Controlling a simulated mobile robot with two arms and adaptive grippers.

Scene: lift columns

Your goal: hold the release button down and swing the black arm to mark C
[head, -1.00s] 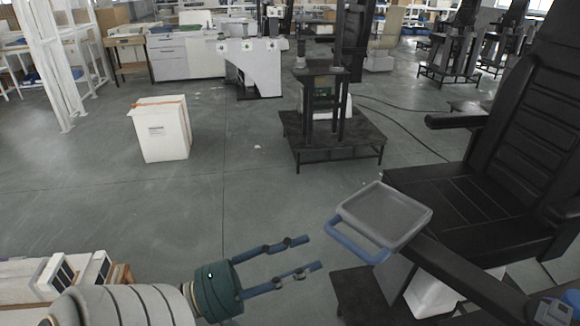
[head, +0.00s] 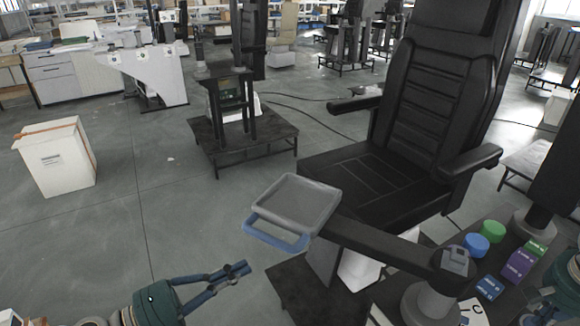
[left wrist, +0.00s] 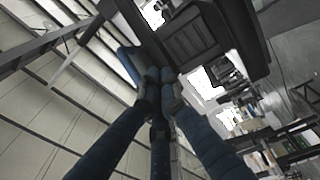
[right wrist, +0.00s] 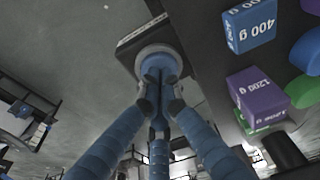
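The black arm (head: 385,242) runs from its pivot at the lower right to a grey tray end (head: 295,202) with a blue handle (head: 275,234). A small grey block (head: 456,258), possibly the release button, sits on the pivot. A card with the letter C (head: 474,311) lies beside it. My left gripper (head: 246,268) is empty, fingers together, below and left of the handle and apart from it. My right gripper (right wrist: 160,78) has its fingertips together before a round blue piece with a pale rim (right wrist: 158,51); contact cannot be told.
Blue (head: 488,287), purple (head: 517,265) and green (head: 535,247) weights crowd the table right of the pivot. A black chair (head: 400,150) stands behind the arm.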

